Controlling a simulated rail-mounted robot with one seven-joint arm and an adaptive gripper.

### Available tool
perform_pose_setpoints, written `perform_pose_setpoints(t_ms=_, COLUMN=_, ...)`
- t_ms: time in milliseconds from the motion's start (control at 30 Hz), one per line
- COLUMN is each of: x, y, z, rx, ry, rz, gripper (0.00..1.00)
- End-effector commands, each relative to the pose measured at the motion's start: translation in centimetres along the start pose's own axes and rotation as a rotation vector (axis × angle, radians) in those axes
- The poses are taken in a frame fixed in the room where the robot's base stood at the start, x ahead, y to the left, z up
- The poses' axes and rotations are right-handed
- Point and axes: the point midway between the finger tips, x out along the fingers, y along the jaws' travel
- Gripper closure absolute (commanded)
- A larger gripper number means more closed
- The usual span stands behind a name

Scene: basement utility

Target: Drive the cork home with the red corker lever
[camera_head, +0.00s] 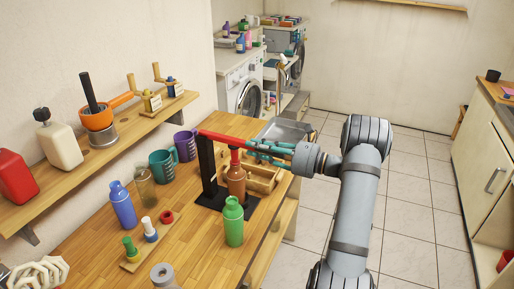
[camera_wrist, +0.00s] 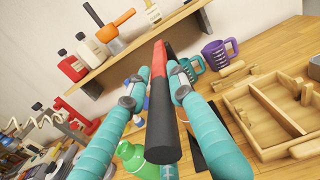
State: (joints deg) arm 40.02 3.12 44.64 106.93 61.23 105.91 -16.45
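The corker is a black stand (camera_head: 206,160) on the wooden bench, with a red lever (camera_head: 222,137) reaching right toward my gripper. A red plunger (camera_head: 235,156) hangs over the neck of a brown bottle (camera_head: 237,180) on the black base. No cork shows clearly; the bottle mouth is hidden. In the wrist view the lever (camera_wrist: 158,65) has a black grip (camera_wrist: 162,130) that points toward the camera. My gripper (camera_wrist: 158,70) has its teal fingers on either side of the lever, with a gap at the left finger. My gripper (camera_head: 268,151) is at the lever's free end.
A green bottle (camera_head: 233,222) stands in front of the corker. A wooden tray (camera_head: 263,180) lies behind and right. Teal (camera_head: 162,166) and purple (camera_head: 185,145) mugs and a blue bottle (camera_head: 122,205) stand left. A shelf (camera_head: 100,155) holds containers along the wall.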

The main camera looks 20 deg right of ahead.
Motion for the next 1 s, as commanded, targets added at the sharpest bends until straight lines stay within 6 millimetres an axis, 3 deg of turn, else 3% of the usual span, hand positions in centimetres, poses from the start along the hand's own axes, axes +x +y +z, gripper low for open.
perform_pose_setpoints(t_ms=300, x=-0.09, y=-0.10, z=-0.07, rx=0.000, ry=0.001, rz=-0.003, gripper=1.00)
perform_pose_setpoints(t_ms=1000, x=-0.59, y=-0.59, z=0.56, rx=-0.001, ry=0.023, rz=-0.009, gripper=1.00)
